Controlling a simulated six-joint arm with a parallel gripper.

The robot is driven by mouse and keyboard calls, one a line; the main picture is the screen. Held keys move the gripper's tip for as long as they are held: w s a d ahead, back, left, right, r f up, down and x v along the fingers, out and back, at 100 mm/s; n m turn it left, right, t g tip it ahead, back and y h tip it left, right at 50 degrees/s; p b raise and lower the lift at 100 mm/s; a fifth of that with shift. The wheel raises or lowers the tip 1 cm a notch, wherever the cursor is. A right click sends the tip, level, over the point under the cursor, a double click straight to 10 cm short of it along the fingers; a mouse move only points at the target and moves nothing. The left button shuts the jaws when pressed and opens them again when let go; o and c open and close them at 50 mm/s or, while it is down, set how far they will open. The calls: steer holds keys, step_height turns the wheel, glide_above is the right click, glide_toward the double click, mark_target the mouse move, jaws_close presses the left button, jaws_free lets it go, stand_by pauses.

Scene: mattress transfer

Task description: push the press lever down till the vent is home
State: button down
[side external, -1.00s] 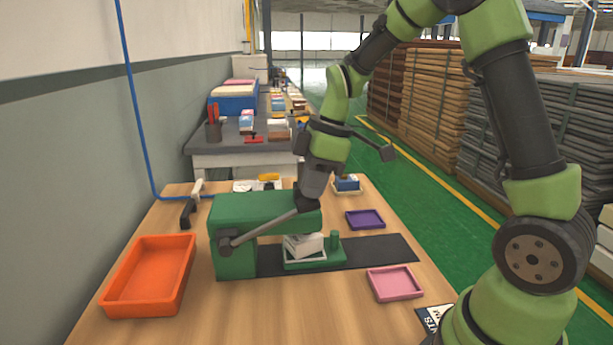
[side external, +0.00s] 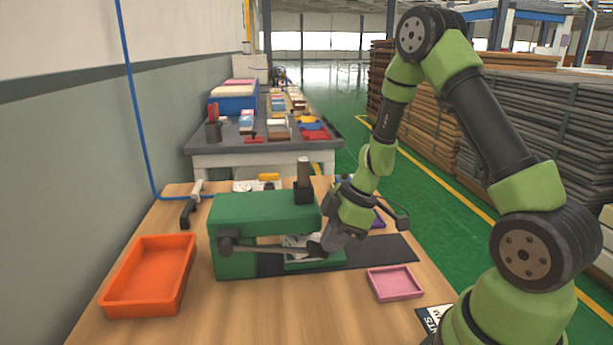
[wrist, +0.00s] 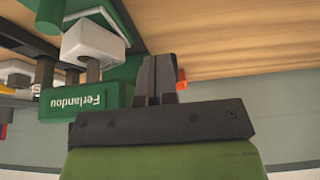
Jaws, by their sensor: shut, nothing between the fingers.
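The green press (side external: 262,213) stands on the table, and its lettered side shows upside down in the wrist view (wrist: 92,98). Its grey lever (side external: 275,248) runs nearly level from the pivot on the left to a dark end at my gripper (side external: 322,249). My gripper is shut and empty, low at the lever's end; whether it touches is hard to tell. In the wrist view the closed fingers (wrist: 158,82) point past the press. A white block, seemingly the vent (wrist: 92,42), sits under the press head. In the side view (side external: 296,240) lever and gripper partly hide it, so its seating is unclear.
An orange tray (side external: 110,292) lies left of the press and a pink tray (side external: 395,292) at the front right. A purple tray (side external: 379,219) is partly behind my wrist. A black mat (side external: 390,251) runs under the press.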

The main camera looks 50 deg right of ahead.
steer(key=shift+w+f+t+y, duration=0.1)
steer(key=shift+f+t+y, duration=0.4)
steer(key=shift+f, duration=0.75)
